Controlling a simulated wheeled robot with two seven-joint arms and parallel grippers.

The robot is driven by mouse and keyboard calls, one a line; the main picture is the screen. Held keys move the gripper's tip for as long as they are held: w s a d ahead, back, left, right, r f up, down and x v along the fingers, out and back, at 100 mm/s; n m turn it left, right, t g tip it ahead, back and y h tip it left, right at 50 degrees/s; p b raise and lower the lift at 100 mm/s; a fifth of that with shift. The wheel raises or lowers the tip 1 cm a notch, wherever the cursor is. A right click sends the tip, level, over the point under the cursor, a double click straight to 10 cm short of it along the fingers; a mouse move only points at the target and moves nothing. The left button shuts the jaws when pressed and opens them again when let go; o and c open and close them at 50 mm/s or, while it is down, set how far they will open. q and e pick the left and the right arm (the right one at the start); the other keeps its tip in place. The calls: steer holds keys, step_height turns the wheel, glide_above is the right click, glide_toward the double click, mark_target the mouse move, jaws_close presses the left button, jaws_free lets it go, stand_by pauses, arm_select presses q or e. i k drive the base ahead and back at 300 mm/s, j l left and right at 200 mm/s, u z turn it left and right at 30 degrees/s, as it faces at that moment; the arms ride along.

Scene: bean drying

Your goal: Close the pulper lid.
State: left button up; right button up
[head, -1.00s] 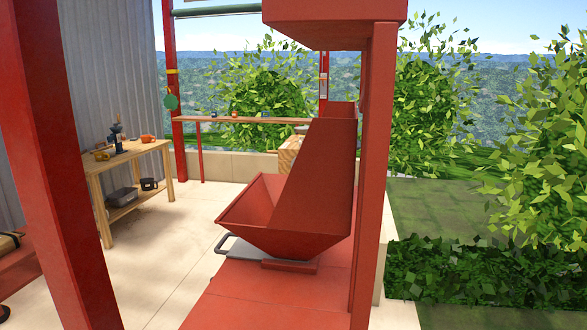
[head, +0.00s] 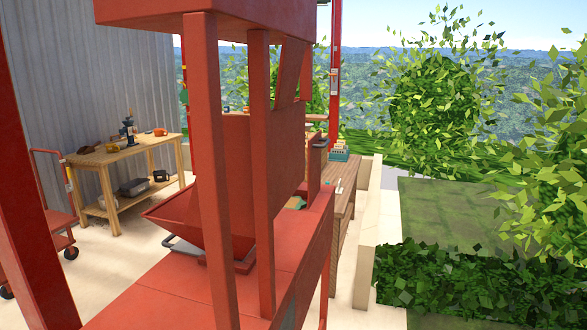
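The pulper is a red machine with a flared hopper (head: 180,215) on a red platform (head: 150,295), partly hidden behind two red posts. A tall flat red panel (head: 288,140), which looks like its raised lid, stands nearly upright on the right of the hopper. The hopper mouth looks uncovered, though the posts hide part of it. A grey handle or slide (head: 180,246) sticks out low at the left of the hopper. Neither of my grippers is in view.
Red posts (head: 212,160) and (head: 262,190) rise in front of the pulper under a red overhead box (head: 205,18). A wooden table (head: 125,150) and a red cart (head: 62,243) stand left. Another wooden table (head: 345,183) is behind right. Pale floor (head: 110,265) lies open at left.

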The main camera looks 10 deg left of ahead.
mark_target(314, 146)
steer(key=l+u, duration=0.15)
steer(key=l, duration=0.15)
steer(key=i+l+u, duration=0.15)
steer(key=u, duration=0.2)
steer(key=l+u, duration=0.25)
steer(key=u, duration=0.15)
steer(key=i+l+u, duration=0.15)
steer(key=l, duration=0.4)
steer(key=i+l+u, duration=0.15)
steer(key=l, duration=0.35)
steer(key=l+u, duration=0.15)
steer(key=l, duration=0.4)
steer(key=i+l, duration=0.1)
steer(key=l, duration=1.05)
steer(key=i+l+u, duration=0.1)
steer(key=l, duration=1.05)
